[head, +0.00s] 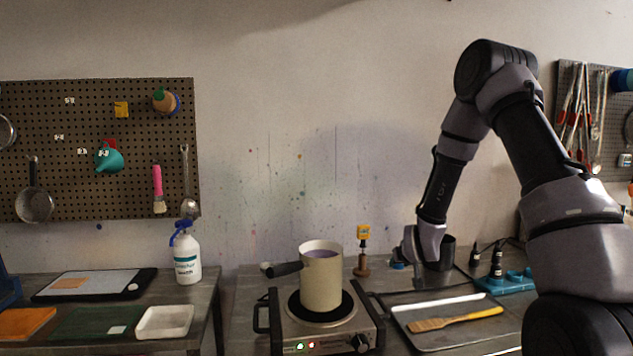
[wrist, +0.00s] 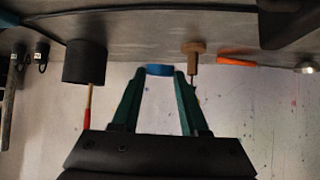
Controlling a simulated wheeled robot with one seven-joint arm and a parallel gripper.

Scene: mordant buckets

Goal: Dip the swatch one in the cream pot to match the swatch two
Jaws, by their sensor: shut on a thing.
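The cream pot (head: 321,284) stands upright on a hot plate, with purple liquid (head: 321,253) inside and a dark handle to the left. My gripper (head: 400,260) is low over the bench, right of the pot and apart from it. In the wrist view my gripper (wrist: 160,76) is shut on a small blue thing (wrist: 160,70), which also shows in the head view (head: 398,266). A small white square (head: 118,329) lies on a green mat, and an orange patch (head: 68,283) lies on a white board. I cannot tell which piece is swatch one or swatch two.
A wooden stand (head: 362,267) with a yellow top is between pot and gripper. A dark cup (head: 446,250) is close beside the gripper.

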